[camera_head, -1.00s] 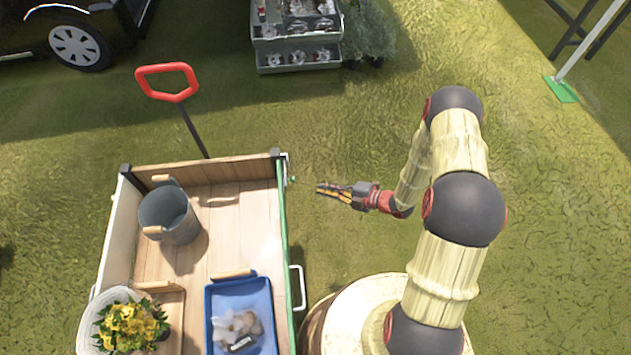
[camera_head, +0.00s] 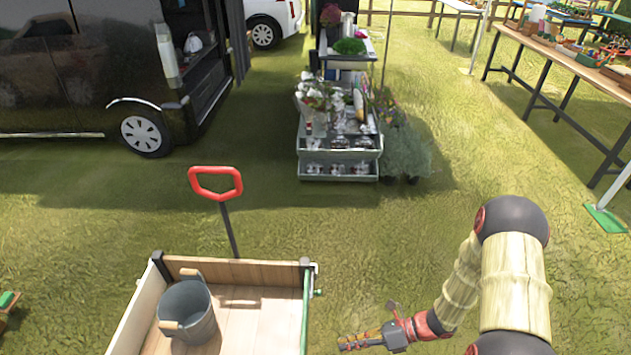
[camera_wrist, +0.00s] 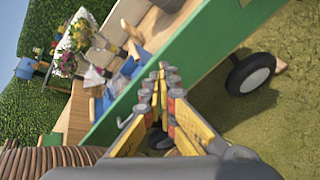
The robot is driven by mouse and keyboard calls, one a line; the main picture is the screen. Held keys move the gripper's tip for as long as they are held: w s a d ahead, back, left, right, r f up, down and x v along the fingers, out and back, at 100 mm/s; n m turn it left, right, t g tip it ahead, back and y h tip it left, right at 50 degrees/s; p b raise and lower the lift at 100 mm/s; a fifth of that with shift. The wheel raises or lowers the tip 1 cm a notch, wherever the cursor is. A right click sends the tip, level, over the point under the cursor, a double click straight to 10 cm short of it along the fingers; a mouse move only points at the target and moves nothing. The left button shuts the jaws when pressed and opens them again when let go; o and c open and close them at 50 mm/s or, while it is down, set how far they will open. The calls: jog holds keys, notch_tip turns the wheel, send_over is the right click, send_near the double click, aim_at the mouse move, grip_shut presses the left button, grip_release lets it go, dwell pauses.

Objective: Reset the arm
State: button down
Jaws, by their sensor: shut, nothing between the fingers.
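My arm (camera_head: 512,270) is bent on the right side of the head view. My gripper (camera_head: 350,342) points left over the grass, just right of the wooden cart's side, and holds nothing. In the wrist view my gripper (camera_wrist: 160,82) is shut, its fingertips together in front of the cart's green side panel (camera_wrist: 205,55). Whether the fingertips touch the panel cannot be told.
The cart (camera_head: 250,270) has a red handle (camera_head: 215,183) and carries a grey bucket (camera_head: 187,312). A blue tray (camera_wrist: 128,68) and potted flowers show in the wrist view. A stepped flower stand (camera_head: 338,150), black van (camera_head: 70,70) and long table (camera_head: 560,70) stand farther back. Grass between is clear.

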jog(key=s+d+r+n+h, duration=0.2)
jog(key=d+r+n+h, duration=0.1)
jog(key=r+n, duration=0.4)
jog(key=s+d+r+n+g+h, duration=0.1)
jog(key=s+d+r+n+h, duration=0.25)
jog(key=r+n, duration=0.45)
jog(key=s+d+r+n+h, duration=0.1)
jog(key=d+r+n+h, duration=0.25)
jog(key=r+n, duration=0.35)
jog(key=s+r+n+t+h, duration=0.2)
jog(key=r+n+t, duration=0.3)
jog(key=r, duration=1.3)
jog(key=shift+s+a+r+t+h, duration=0.15)
jog(key=shift+s+r+t+h, duration=0.3)
jog(key=shift+t, duration=0.55)
